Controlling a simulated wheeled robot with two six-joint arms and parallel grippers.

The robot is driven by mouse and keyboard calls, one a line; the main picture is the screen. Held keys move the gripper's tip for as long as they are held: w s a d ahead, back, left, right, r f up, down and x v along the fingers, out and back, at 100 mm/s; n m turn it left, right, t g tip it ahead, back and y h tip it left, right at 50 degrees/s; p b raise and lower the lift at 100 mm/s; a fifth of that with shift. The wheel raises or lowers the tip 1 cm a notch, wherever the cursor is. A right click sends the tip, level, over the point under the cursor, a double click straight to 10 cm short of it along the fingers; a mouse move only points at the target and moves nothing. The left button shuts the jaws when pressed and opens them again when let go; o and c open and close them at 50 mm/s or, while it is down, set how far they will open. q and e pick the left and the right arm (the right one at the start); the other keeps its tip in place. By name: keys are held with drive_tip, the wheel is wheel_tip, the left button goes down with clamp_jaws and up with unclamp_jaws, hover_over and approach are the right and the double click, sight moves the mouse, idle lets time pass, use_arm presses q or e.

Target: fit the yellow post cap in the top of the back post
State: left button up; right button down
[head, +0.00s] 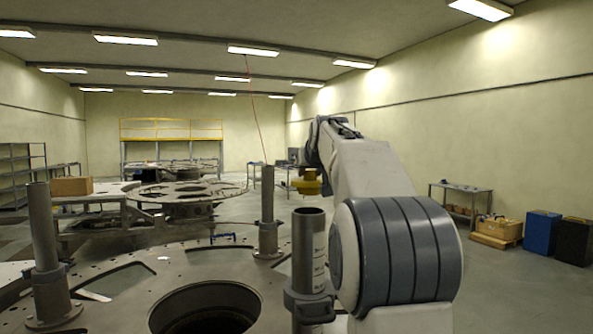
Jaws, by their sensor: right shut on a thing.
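The yellow post cap (307,186) is in the air, in my right gripper (308,172), which is shut on it. Much of that gripper is hidden behind my own arm. The back post (267,198) is a grey upright tube on the turret plate (180,268), left of the cap in the picture and apart from it. Its top is above the cap's level in the picture; the opening is too small to make out. My left gripper is not in view.
A nearer post (309,240) with white marks and a dark clamp stands just left of my right arm. Another post (43,230) stands at the left. The plate has a large round hole. A thin red line (252,110) hangs above the back post.

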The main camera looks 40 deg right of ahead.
sight(311, 194)
drive_tip(key=shift+f+b, duration=0.25)
drive_tip(key=shift+b, duration=0.1)
drive_tip(key=f+b, duration=0.3)
drive_tip(key=shift+w+a+f, duration=0.15)
drive_tip(key=shift+w+f, duration=0.05)
drive_tip(key=shift+f, duration=0.05)
drive_tip(key=shift+f+b, duration=0.8)
drive_tip(key=shift+b, duration=0.05)
drive_tip(key=shift+s, duration=0.1)
drive_tip(key=shift+s, duration=0.1)
drive_tip(key=shift+f+b, duration=0.55)
drive_tip(key=shift+b, duration=0.05)
idle(0.4)
drive_tip(key=c, duration=0.7)
unclamp_jaws()
